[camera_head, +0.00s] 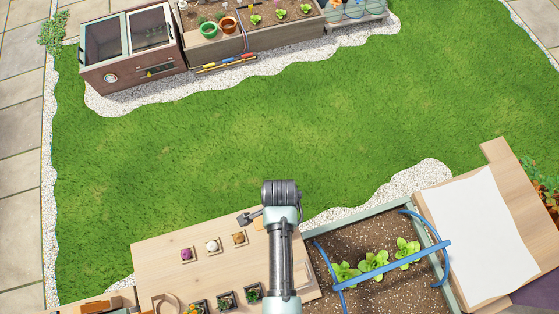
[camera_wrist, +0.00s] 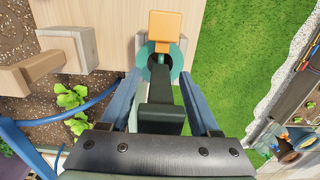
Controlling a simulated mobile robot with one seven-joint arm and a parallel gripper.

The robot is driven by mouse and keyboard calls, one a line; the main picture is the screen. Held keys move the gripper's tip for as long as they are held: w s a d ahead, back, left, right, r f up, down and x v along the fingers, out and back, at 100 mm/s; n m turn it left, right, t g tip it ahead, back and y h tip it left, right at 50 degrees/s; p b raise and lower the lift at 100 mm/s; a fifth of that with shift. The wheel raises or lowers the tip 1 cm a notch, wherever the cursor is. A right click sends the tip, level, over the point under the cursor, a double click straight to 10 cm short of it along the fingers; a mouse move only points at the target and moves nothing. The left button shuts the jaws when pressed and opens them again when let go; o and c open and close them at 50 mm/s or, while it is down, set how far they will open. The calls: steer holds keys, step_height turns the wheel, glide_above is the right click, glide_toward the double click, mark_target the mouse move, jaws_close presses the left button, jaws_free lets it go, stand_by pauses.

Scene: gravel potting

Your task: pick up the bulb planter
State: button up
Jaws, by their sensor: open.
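The bulb planter shows in the wrist view as an orange block-shaped part (camera_wrist: 165,25) with a teal ring (camera_wrist: 178,62) around it, at the top centre. It is at the edge of the wooden table, beside a pale wooden block. My gripper (camera_wrist: 160,82) is open. Its two blue fingers lie left and right of a dark part in the middle, and the planter is ahead, between their lines. Whether the fingers touch it cannot be told. In the head view, a small orange patch (camera_head: 259,224) shows at the table's edge beside my arm, which hides much there.
The wooden table (camera_head: 150,250) holds several small pots. A planter bed (camera_head: 325,240) with lettuces and a blue hoop frame (camera_head: 380,266) stands to the right. Lawn (camera_head: 250,120) lies open behind. A raised bed (camera_head: 260,38) and a cabinet (camera_head: 130,45) stand far back.

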jaws_close()
steer(key=shift+r, duration=0.15)
